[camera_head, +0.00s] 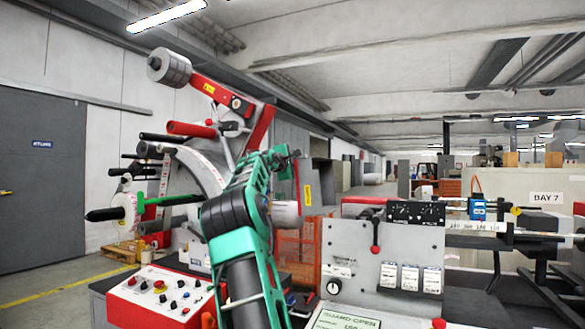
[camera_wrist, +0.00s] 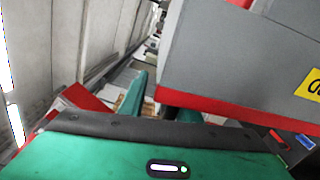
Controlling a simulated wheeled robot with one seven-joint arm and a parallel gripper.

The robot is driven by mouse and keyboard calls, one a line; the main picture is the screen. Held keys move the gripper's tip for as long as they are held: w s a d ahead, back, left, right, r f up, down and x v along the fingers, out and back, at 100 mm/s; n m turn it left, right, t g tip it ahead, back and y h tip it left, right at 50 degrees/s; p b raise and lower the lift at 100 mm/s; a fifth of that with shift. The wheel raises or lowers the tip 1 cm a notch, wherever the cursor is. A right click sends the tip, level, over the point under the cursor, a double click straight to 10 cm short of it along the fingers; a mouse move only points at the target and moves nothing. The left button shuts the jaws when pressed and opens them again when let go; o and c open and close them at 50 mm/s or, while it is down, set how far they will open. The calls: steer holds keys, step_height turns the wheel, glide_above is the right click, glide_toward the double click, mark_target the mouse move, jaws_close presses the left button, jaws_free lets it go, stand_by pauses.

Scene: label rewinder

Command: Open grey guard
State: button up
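The grey guard (camera_wrist: 225,55) is a grey panel with a red lower edge and a yellow label, filling the upper right of the wrist view. In the head view, a grey panel with a yellow label (camera_head: 307,194), which looks like the same guard, stands just right of my green arm. My gripper (camera_wrist: 158,105) shows two green fingers, apart from each other. The guard's lower left corner overlaps the right finger and hides most of it. I cannot tell whether the fingers touch the guard. In the head view, the fingertips are hard to make out.
A red control box (camera_head: 160,297) with buttons stands at the lower left. A grey panel (camera_head: 385,262) with a dial and a screen below it stands at the right. A red arm with a grey roller (camera_head: 169,67) rises at the upper left. Rollers stick out at the left.

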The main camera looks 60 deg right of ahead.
steer(key=s+a, duration=0.1)
steer(key=a, duration=0.9)
steer(key=shift+s+a, duration=0.2)
steer(key=shift+a, duration=0.15)
steer(key=s+a+r, duration=0.1)
steer(key=s+a, duration=0.2)
steer(key=a, duration=0.9)
steer(key=shift+s+a, duration=0.15)
steer(key=shift+s, duration=0.1)
stand_by(0.9)
stand_by(0.3)
